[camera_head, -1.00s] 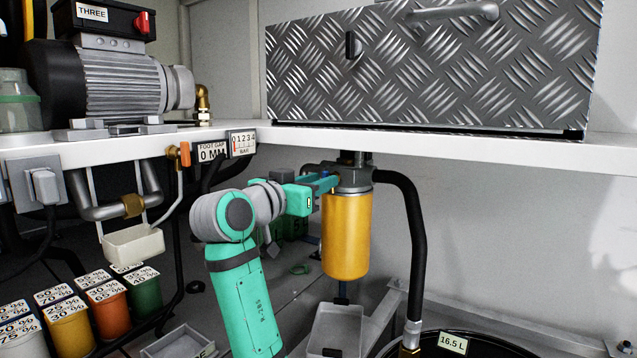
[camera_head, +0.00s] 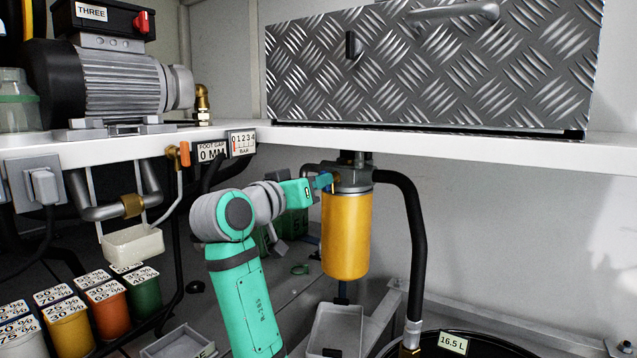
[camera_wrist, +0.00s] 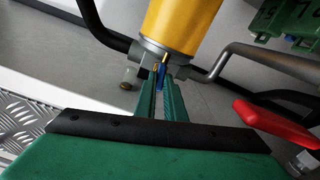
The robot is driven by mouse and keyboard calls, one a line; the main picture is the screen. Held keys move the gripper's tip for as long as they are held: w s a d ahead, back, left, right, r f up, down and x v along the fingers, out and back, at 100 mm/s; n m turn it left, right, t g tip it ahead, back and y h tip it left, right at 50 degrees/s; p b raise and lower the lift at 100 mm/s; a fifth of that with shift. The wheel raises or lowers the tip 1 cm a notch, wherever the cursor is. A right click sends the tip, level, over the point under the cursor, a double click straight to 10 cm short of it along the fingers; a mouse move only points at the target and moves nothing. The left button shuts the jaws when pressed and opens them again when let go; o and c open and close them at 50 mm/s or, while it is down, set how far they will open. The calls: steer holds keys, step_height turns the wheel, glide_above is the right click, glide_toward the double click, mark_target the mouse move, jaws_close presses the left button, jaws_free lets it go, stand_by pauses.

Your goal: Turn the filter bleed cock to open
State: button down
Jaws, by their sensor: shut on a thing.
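The yellow filter canister (camera_head: 346,235) hangs under the shelf from a grey filter head (camera_head: 352,179). My gripper (camera_head: 325,181) reaches in from the left to the near left side of the head. In the wrist view my gripper's two green fingers (camera_wrist: 161,96) are close together on a small blue handle (camera_wrist: 160,76), the bleed cock, with a brass part (camera_wrist: 165,58) beside it. The fingers hide much of the cock, so its exact angle cannot be made out.
A black hose (camera_head: 414,240) curves down right of the filter to a drum (camera_head: 490,346). A grey tray (camera_head: 336,328) stands below the canister. The white shelf (camera_head: 450,148) runs just above the arm. A red lever (camera_wrist: 272,124) shows at right in the wrist view.

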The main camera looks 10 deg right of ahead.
steer(key=c, duration=1.8)
jaws_free()
steer(key=shift+c, duration=0.2)
steer(key=v, duration=1.1)
steer(key=shift+c, duration=0.7)
